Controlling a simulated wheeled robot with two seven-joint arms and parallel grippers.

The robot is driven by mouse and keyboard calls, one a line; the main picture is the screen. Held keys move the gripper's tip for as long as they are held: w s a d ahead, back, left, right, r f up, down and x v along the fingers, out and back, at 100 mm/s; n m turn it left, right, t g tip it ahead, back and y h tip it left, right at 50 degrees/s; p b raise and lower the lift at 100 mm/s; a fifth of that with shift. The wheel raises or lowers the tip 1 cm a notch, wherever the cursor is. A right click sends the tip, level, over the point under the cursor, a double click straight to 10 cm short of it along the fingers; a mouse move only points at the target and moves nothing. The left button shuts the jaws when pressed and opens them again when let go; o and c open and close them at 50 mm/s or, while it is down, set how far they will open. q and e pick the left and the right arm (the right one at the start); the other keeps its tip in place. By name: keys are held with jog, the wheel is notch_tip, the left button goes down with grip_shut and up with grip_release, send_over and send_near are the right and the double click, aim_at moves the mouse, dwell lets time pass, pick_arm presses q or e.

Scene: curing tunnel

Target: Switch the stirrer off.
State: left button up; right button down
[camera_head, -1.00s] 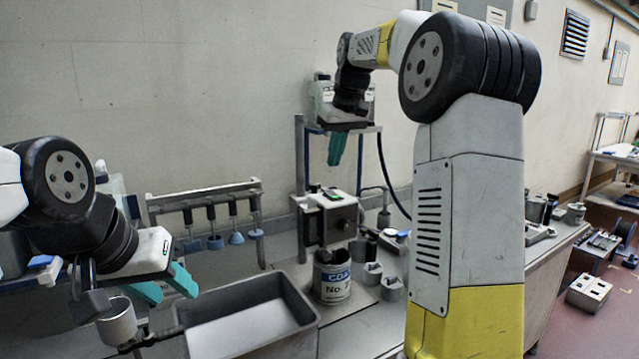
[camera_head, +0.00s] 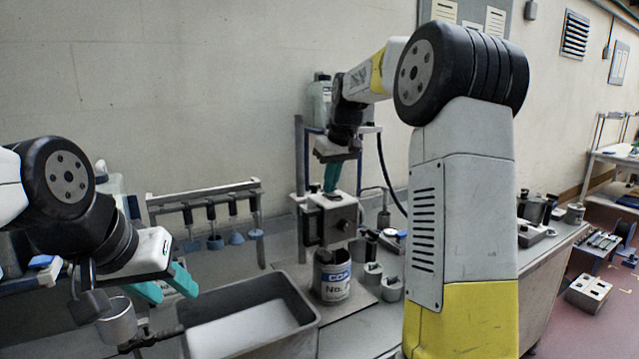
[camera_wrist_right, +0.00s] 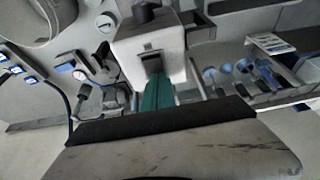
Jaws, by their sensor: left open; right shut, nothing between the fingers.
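The stirrer (camera_head: 329,220) is a pale box-shaped head on a dark upright frame, above a coating can (camera_head: 332,283). In the right wrist view its pale housing (camera_wrist_right: 128,48) has a dark recessed switch (camera_wrist_right: 152,60) on the face toward me. My right gripper (camera_head: 330,190) is shut and empty, its green fingers pointing down at the top of the housing. In the wrist view the fingertips (camera_wrist_right: 157,78) are at the switch's edge; I cannot tell whether they touch it. The switch's position is unclear. My left gripper (camera_head: 174,293) is open and empty at the lower left.
A grey tray (camera_head: 300,318) stands in front of the can on the left. A rack (camera_head: 205,196) with hanging blue-tipped tools is behind it. Small grey cups (camera_head: 391,289) stand right of the can. A black cable (camera_head: 388,175) hangs beside the frame.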

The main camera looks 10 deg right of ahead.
jog(key=shift+s+f, duration=0.2)
jog(key=shift+f, duration=0.05)
jog(key=shift+s+d, duration=0.3)
jog(key=shift+s, duration=0.35)
jog(key=w+v, duration=0.1)
jog(key=v, duration=1.3)
jog(key=shift+a+r, duration=0.25)
jog(key=shift+r, duration=0.1)
